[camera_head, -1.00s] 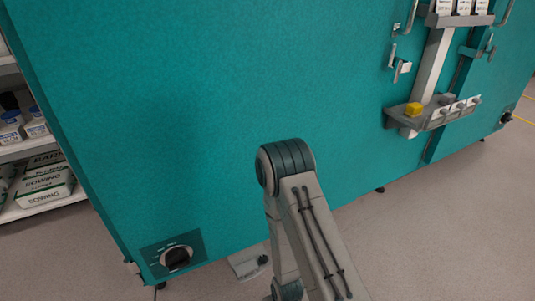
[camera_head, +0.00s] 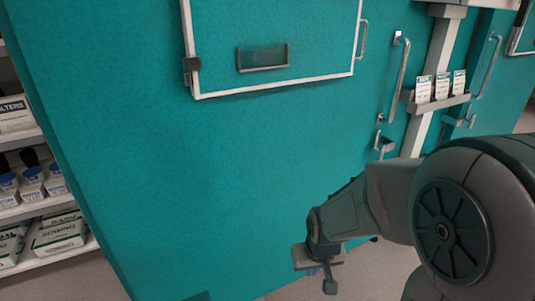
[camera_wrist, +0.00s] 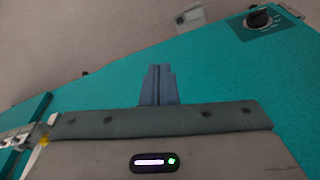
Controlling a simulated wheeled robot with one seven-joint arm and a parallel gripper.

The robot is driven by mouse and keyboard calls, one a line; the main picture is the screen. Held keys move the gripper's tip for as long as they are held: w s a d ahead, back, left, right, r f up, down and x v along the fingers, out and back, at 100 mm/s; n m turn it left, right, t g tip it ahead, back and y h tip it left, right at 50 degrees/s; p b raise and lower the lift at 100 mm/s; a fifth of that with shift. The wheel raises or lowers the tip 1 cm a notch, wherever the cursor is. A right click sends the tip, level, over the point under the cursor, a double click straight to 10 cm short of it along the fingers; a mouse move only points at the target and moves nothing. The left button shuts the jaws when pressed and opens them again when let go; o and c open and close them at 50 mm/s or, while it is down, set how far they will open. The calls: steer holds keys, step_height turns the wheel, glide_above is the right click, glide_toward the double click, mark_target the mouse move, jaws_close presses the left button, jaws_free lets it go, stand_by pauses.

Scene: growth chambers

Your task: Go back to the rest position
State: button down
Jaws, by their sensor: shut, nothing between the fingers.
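My gripper (camera_wrist: 158,72) shows in the wrist view as two grey-blue fingers side by side, shut with nothing between them. In the head view my gripper (camera_head: 330,284) hangs low in front of the teal chamber front, with its fingers pointing down. My arm comes in from the right and bends across the lower right of the head view. Whether the gripper touches the chamber cannot be told, but nothing is held.
The large teal chamber (camera_head: 150,130) fills most of the head view, with a framed window, handles (camera_head: 400,75) and a rack of white packets (camera_head: 440,86). A shelf with bottles and boxes (camera_head: 58,232) stands at left. A dial (camera_wrist: 258,18) shows in the wrist view.

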steer(key=s+d+r+m+p, duration=0.1)
steer(key=s+r+p, duration=0.4)
steer(key=r, duration=0.6)
steer(key=s+d+r+p, duration=0.3)
steer(key=s+r+p, duration=0.1)
steer(key=r, duration=0.8)
steer(key=shift+s+r+m+p, duration=0.15)
steer(key=shift+s+m+p, duration=0.25)
